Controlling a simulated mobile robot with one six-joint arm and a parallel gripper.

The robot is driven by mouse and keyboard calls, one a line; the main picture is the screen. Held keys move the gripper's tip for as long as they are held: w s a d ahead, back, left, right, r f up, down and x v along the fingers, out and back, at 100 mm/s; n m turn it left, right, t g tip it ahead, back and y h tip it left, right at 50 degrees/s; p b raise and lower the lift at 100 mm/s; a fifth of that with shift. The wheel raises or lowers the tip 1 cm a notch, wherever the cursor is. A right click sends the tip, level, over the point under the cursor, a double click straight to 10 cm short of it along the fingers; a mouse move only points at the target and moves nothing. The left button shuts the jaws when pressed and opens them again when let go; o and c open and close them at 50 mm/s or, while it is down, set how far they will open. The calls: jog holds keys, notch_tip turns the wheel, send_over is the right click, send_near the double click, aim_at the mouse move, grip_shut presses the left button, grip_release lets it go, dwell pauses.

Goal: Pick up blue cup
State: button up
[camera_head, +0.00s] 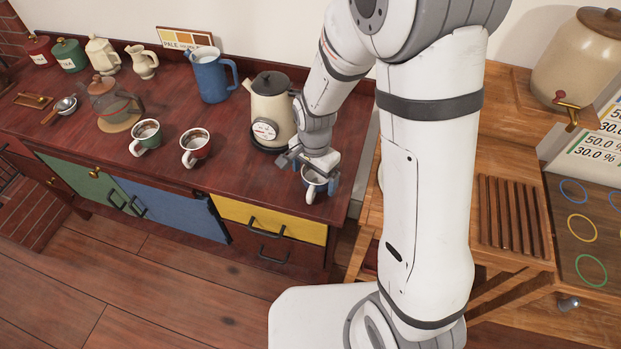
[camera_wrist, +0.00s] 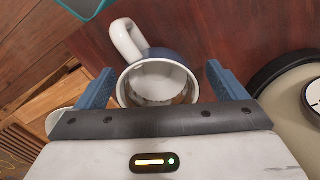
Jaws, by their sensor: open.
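The blue cup (camera_head: 311,190) stands upright on the dark red counter, near its front edge at the right end. In the wrist view the blue cup (camera_wrist: 157,56) shows a white rim, a white inside and a white handle pointing up and left. My gripper (camera_head: 306,166) is right at the cup, above its rim. In the wrist view my gripper (camera_wrist: 160,88) is open, with one blue finger on each side of the cup and gaps between fingers and cup. The lower part of the cup is hidden by my gripper there.
A cream kettle (camera_head: 270,110) stands close behind and left of the cup. A green cup (camera_head: 146,138) and a red cup (camera_head: 194,149) stand farther left, with a blue pitcher (camera_head: 212,76) behind. The wooden table (camera_head: 460,240) lies to the right.

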jog(key=shift+f, duration=0.75)
jog(key=c, duration=1.1)
jog(key=shift+c, duration=0.2)
